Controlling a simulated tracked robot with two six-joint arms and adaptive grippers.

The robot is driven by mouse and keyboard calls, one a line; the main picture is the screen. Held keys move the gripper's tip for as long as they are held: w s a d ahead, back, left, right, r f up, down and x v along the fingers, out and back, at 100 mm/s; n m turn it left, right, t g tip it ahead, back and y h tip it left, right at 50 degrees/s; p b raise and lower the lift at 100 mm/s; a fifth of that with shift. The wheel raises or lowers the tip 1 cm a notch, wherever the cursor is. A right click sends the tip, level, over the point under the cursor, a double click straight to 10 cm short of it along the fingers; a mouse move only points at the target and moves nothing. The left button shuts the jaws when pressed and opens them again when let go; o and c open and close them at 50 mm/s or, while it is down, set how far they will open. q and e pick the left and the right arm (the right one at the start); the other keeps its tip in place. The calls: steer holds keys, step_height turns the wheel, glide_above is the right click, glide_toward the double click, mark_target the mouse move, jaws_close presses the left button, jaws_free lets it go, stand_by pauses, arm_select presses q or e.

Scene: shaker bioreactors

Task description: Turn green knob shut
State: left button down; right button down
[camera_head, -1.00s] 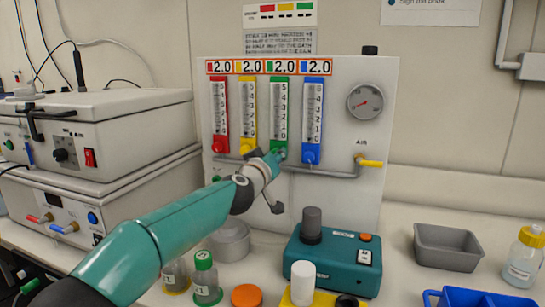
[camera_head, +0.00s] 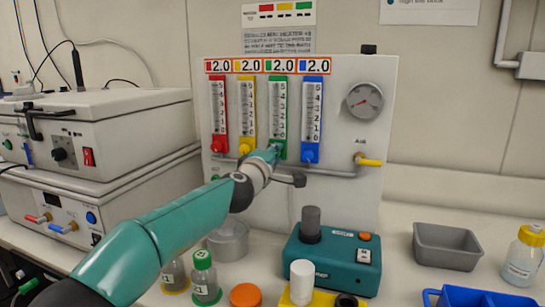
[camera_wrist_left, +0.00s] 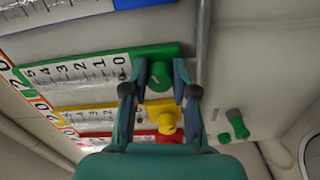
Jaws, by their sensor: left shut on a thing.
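The green knob (camera_wrist_left: 160,75) sits at the lower end of the green-edged flow scale (camera_head: 279,105) on the white panel (camera_head: 355,140). In the left wrist view it lies between the two fingers of my left gripper (camera_wrist_left: 160,82), which is shut on it. In the head view my left gripper (camera_head: 273,153) reaches the panel at that knob and hides most of it. The label above the green scale reads 2.0. My right gripper is in neither view.
The yellow knob (camera_head: 247,146) and the blue knob (camera_head: 311,156) flank the gripper closely; the red knob (camera_head: 218,146) is farther left. A grey pipe (camera_head: 335,173) runs beneath. A teal device (camera_head: 335,262) and bottles stand on the bench below.

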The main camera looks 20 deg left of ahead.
arm_select(q)
steer(key=n, duration=0.4)
steer(key=n+b, duration=0.1)
steer(key=n, duration=0.7)
steer(key=shift+w+a+f+n, duration=0.1)
steer(key=shift+a+f+n, duration=0.05)
steer(key=shift+f+n, duration=0.25)
steer(key=shift+r, duration=0.1)
steer(key=c, duration=0.9)
jaws_free()
steer(key=shift+r, duration=0.2)
steer(key=shift+s, duration=0.2)
